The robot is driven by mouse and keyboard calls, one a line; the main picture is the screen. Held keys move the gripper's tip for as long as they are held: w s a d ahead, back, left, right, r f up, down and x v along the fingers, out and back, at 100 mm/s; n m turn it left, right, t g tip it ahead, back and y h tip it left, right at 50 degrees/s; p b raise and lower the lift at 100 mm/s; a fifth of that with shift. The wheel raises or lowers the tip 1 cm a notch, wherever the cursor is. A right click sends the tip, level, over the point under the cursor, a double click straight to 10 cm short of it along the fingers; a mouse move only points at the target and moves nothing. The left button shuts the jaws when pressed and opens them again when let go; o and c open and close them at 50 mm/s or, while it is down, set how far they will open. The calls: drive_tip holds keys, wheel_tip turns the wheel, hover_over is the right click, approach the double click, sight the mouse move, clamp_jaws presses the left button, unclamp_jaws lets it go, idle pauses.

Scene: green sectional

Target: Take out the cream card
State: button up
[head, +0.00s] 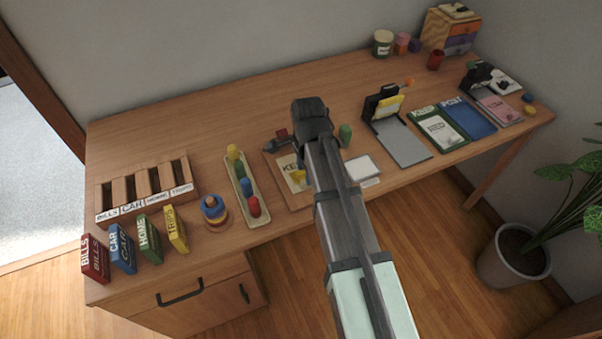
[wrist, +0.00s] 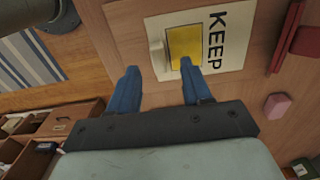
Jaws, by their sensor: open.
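A cream sheet marked KEEP (wrist: 218,35) lies on a brown board, with a yellow card (wrist: 186,46) on it. A pale cream strip (wrist: 157,62) shows along the yellow card's edge; I cannot tell whether it is a separate card. My gripper (wrist: 159,66) is open and empty above the sheet, its near fingertip overlapping the yellow card in view. In the head view, my arm partly covers the KEEP sheet (head: 287,170). A black stand (head: 371,106) to the right holds a yellow card (head: 388,108) with a paler edge behind it.
A grey pad (head: 406,146) lies before the stand; green (head: 437,128) and blue (head: 466,117) folders lie to its right. A pale box (head: 362,167) is right of my arm. A tray of coloured pegs (head: 240,180) and labelled slots (head: 147,190) stand left. The back left desk is clear.

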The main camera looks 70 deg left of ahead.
wheel_tip(320, 180, down, 4)
drive_tip(key=shift+w+d, duration=0.1)
clamp_jaws()
idle(0.5)
